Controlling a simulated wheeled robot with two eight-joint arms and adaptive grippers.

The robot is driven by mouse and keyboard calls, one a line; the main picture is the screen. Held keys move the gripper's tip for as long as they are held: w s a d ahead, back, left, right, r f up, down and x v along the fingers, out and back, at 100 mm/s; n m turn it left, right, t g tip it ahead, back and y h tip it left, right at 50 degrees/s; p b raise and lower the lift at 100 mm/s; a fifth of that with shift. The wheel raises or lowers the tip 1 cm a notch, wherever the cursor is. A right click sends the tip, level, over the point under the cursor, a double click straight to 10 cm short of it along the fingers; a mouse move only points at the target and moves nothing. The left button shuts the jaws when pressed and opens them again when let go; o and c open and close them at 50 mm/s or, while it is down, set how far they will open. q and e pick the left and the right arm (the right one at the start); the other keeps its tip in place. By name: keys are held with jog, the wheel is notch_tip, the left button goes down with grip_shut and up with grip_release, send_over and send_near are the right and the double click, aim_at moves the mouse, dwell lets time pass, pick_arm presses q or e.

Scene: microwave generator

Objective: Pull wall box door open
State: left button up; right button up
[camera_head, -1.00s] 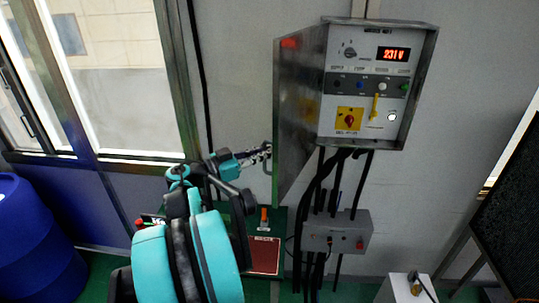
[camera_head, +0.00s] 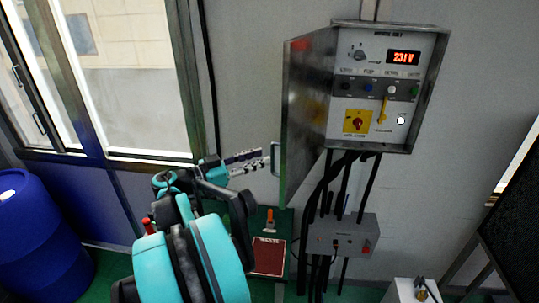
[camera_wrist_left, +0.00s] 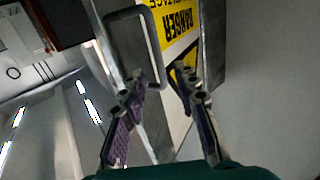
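The grey wall box (camera_head: 428,90) hangs on the wall in the head view, showing its control panel. Its metal door (camera_head: 308,115) stands swung out at the left side, so the panel is uncovered. A U-shaped handle (camera_head: 274,158) is on the door's outer face; it also shows in the wrist view (camera_wrist_left: 154,46). My left gripper (camera_head: 266,157) is at the handle, fingers apart. In the wrist view, the left gripper (camera_wrist_left: 158,76) has a handle bar between its fingertips; I cannot tell whether they touch it. My right gripper is not in view.
Black cables (camera_head: 342,185) run down from the box to a smaller grey box (camera_head: 340,236). A blue barrel (camera_head: 38,235) stands at the left below a window. A dark panel (camera_head: 505,220) stands at the right. A yellow danger label (camera_wrist_left: 177,20) is on the door.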

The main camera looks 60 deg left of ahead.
pick_arm(q)
jog(key=s, duration=0.7)
jog(key=shift+a, duration=0.25)
